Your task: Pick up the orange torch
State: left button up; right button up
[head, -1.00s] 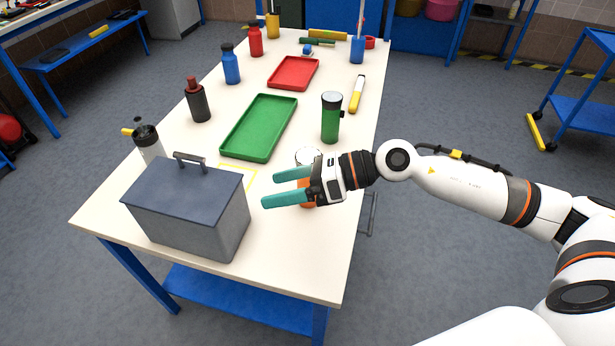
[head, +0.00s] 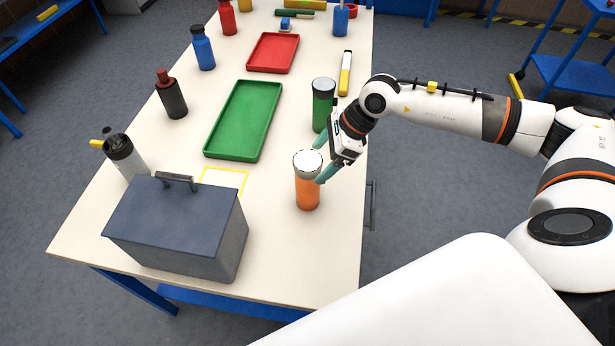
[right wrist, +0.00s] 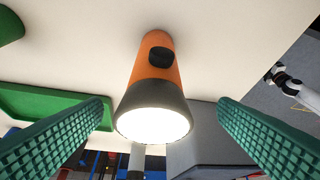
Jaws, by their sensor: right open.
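The orange torch (head: 307,191) stands upright on the table near its right edge, with its pale lens end on top. My right gripper (head: 322,160) is open beside the torch, on its right side in the head view, with the teal fingers reaching toward it. In the right wrist view the torch (right wrist: 156,70) shows its orange body, a black button and a bright lens between the two fingers (right wrist: 160,135). The fingers are apart from it there, with clear gaps on both sides. My left gripper is not in view.
A green torch (head: 322,105) stands just behind my right gripper. A grey toolbox (head: 178,225) with a dark lid sits at the front left. A green tray (head: 243,120), a red tray (head: 273,52) and several bottles stand farther back. A yellow outlined square (head: 225,180) is bare.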

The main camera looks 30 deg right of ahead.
aim_at(319, 160)
jog(key=p+x, duration=0.1)
jog(key=x, duration=0.2)
jog(key=shift+w+f+p, duration=0.2)
jog(key=shift+f+p, duration=0.1)
jog(key=shift+p, duration=0.05)
jog(key=shift+p+x, duration=0.3)
jog(key=shift+x, duration=0.9)
jog(key=shift+w+f, duration=0.1)
jog(key=shift+f, duration=0.3)
jog(key=c, duration=0.3)
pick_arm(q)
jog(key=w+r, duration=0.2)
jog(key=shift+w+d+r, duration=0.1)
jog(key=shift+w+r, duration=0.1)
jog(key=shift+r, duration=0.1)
pick_arm(e)
jog(key=c, duration=0.9)
